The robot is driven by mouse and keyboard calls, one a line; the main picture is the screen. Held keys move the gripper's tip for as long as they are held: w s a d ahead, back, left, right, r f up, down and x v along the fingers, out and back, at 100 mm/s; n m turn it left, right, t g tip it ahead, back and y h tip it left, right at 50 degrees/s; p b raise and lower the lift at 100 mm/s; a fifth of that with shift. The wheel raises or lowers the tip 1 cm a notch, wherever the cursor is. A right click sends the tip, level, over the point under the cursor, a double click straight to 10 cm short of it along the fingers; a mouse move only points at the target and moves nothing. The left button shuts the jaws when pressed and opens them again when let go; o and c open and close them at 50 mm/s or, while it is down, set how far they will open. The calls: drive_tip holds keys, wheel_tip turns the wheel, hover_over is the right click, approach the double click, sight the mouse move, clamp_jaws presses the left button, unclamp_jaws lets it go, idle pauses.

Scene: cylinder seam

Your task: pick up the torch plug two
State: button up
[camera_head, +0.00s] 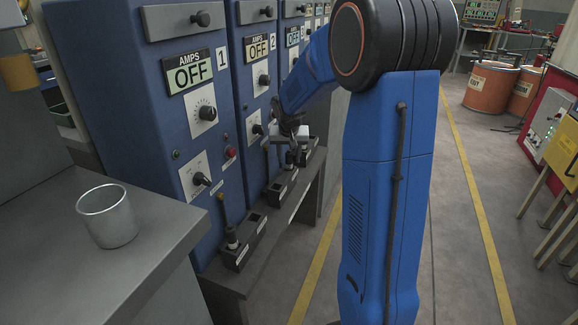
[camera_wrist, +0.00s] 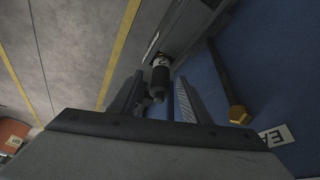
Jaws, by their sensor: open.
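Torch plug two appears to be the dark cylindrical plug with a pale band in the wrist view (camera_wrist: 160,75). In the head view it stands upright below my gripper (camera_head: 291,143), in front of the cabinet marked 2, largely hidden by the gripper. My gripper is open. In the wrist view its two jaws (camera_wrist: 158,88) lie on either side of the plug, with a visible gap on both sides. I cannot tell the exact depth of the plug between the jaws.
The blue cabinets run close behind my gripper. A metal cup (camera_head: 107,217) stands on the grey table (camera_head: 60,270). The floor (camera_head: 455,250) to the right is clear.

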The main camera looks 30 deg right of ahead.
drive_tip(key=shift+c, duration=0.3)
clamp_jaws()
drive_tip(key=shift+r, duration=0.1)
